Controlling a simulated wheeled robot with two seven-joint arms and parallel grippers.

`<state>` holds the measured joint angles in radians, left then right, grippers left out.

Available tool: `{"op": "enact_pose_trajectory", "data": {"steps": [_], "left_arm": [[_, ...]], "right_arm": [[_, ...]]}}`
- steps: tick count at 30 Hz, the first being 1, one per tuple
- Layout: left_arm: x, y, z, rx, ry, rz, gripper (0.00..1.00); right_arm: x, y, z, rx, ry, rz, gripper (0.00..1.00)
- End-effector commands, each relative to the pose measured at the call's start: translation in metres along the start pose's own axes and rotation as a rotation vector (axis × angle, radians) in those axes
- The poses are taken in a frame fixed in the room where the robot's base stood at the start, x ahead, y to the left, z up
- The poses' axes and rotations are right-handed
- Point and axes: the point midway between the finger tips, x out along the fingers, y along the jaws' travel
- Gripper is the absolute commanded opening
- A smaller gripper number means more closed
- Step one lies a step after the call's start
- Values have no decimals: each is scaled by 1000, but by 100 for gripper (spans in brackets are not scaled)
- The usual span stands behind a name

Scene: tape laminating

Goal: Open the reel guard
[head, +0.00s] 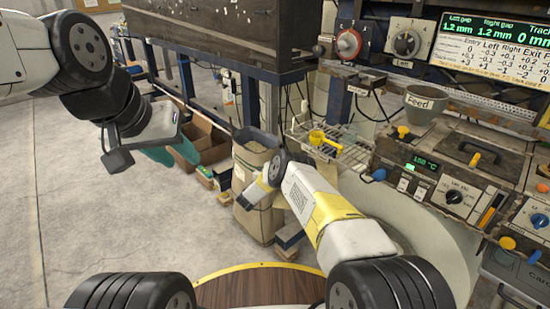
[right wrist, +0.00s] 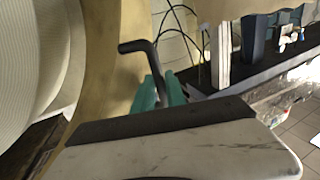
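My left gripper (head: 180,146) is at the left of the head view, its teal fingers spread apart with nothing seen between them. My right gripper (right wrist: 161,92) shows in the right wrist view as two teal fingers, with a black bent rod (right wrist: 148,55) between or just in front of them. I cannot tell whether the fingers touch the rod. A tan curved panel (right wrist: 108,70) stands beside it, next to a white ribbed roll (right wrist: 35,60). I cannot tell for sure which part is the reel guard. In the head view the right gripper's fingers cannot be made out.
A machine with a control panel (head: 440,178) and a rounded white body (head: 440,232) stands at the right. A wire rack with a yellow cup (head: 318,138), a bin (head: 252,155) and cardboard boxes (head: 205,135) are behind my arms. The floor at left is clear.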

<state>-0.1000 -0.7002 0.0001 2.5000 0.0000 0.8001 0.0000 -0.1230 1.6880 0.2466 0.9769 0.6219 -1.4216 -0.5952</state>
Motion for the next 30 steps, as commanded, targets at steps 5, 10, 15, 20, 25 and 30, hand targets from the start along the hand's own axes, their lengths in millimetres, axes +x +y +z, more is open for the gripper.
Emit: {"op": "enact_pose_trajectory", "data": {"steps": [5,10,15,20,25,30], "left_arm": [[0,0,0,0,0,0,36],[0,0,0,0,0,0,36],[0,0,0,0,0,0,36],[0,0,0,0,0,0,36],[0,0,0,0,0,0,36],[0,0,0,0,0,0,36]], "right_arm": [[0,0,0,0,0,0,22],[-2,0,0,0,0,-1,22],[-22,-2,0,-2,-2,-4,22],[-50,-2,0,-1,-1,-4,22],[-71,-1,0,-1,-1,-1,22],[-78,0,0,0,0,-1,22]]}}
